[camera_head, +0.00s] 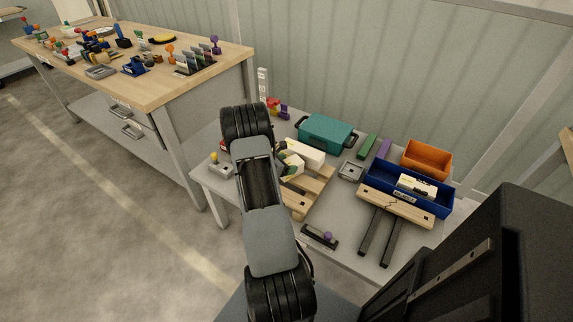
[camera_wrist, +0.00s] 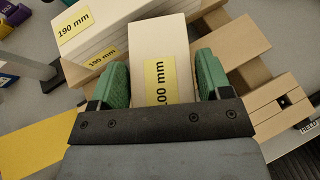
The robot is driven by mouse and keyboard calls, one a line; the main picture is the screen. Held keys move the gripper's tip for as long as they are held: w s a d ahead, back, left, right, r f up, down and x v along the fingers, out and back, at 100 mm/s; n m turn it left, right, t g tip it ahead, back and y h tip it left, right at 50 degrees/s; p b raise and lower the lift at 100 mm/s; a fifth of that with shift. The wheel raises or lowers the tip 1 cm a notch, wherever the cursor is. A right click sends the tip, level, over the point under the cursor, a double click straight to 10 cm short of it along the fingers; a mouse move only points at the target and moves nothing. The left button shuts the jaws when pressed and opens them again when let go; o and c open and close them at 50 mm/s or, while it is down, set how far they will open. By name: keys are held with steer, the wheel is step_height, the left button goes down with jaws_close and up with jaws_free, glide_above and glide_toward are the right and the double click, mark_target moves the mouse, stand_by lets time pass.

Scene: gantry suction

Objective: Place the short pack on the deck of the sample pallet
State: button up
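The short pack (camera_wrist: 158,45), a cream box with a yellow "100 mm" label, sits between the two green pads of my gripper (camera_wrist: 162,78) in the wrist view. In the head view the short pack (camera_head: 291,168) shows partly beyond my arm. The sample pallet (camera_wrist: 240,45), made of pale wooden slats, lies below and to the right of the pack; it also shows in the head view (camera_head: 318,188). I cannot tell whether the pack touches the deck. A longer "190 mm" pack (camera_wrist: 92,22) is at the upper left, close beside the short pack.
In the head view, a teal case (camera_head: 326,131) stands behind the pallet. A blue bin (camera_head: 436,203) and an orange bin (camera_head: 428,158) are to the right. A wooden bar with two dark legs (camera_head: 397,205) lies in front of them. A cluttered workbench (camera_head: 150,88) stands left.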

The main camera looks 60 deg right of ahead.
steer(key=o, duration=0.3)
steer(key=shift+r+p, duration=0.35)
steer(key=w+a+r+m+t+y+p, duration=0.1)
steer(key=w+a+r+m+y, duration=0.15)
steer(key=a+r, duration=0.7)
steer(key=w+a+r+m+t+y, duration=0.15)
steer(key=a+r+m, duration=0.35)
steer(key=a, duration=0.8)
steer(key=s+a+r+m+t+y, duration=0.2)
steer(key=a+r+m+y, duration=0.1)
steer(key=a, duration=0.7)
steer(key=s+a+r+m+t+y, duration=0.3)
steer(key=a+r+y, duration=0.1)
steer(key=a, duration=0.7)
steer(key=shift+s+a+r, duration=0.3)
steer(key=shift+r, duration=0.55)
